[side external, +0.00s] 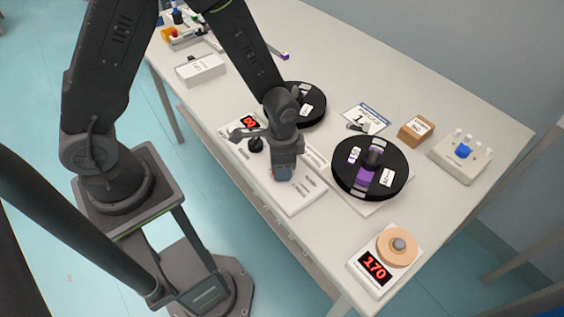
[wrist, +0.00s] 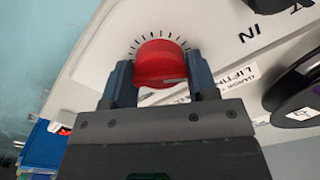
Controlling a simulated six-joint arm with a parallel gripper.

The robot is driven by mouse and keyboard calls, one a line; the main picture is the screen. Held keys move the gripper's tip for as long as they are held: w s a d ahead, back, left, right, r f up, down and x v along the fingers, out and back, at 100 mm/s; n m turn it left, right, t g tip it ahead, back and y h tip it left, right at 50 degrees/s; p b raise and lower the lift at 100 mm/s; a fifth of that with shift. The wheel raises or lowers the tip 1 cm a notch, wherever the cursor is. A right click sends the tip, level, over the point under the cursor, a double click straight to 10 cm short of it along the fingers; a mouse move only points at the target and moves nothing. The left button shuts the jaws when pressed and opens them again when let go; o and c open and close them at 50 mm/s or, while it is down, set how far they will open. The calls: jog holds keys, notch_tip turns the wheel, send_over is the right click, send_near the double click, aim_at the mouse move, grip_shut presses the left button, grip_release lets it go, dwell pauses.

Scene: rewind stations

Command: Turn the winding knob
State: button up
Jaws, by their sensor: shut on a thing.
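A red round knob (wrist: 160,62) sits on a white panel (wrist: 108,55) with a dial of black tick marks around its far side. My gripper (wrist: 160,78) has one finger on each side of the red knob and is shut on it. In the side view my gripper (side external: 284,172) points down onto the long white panel (side external: 298,197) and mostly hides the red knob. A black knob (side external: 255,145) stands on the same panel, beside a red-digit display (side external: 249,122). Which knob is the winding knob cannot be read from the labels.
Two black reels (side external: 348,181) (side external: 316,106) stand behind the panel, one partly behind my arm. A tan disc (side external: 397,250) sits on a unit reading 170. A brown box (side external: 416,130), a peg rack (side external: 448,158) and a white box (side external: 201,70) stand around. The table's back right is clear.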

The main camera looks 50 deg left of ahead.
dwell(0.3)
jog(key=o, duration=0.9)
jog(key=shift+r, duration=0.1)
jog(key=shift+r, duration=6.85)
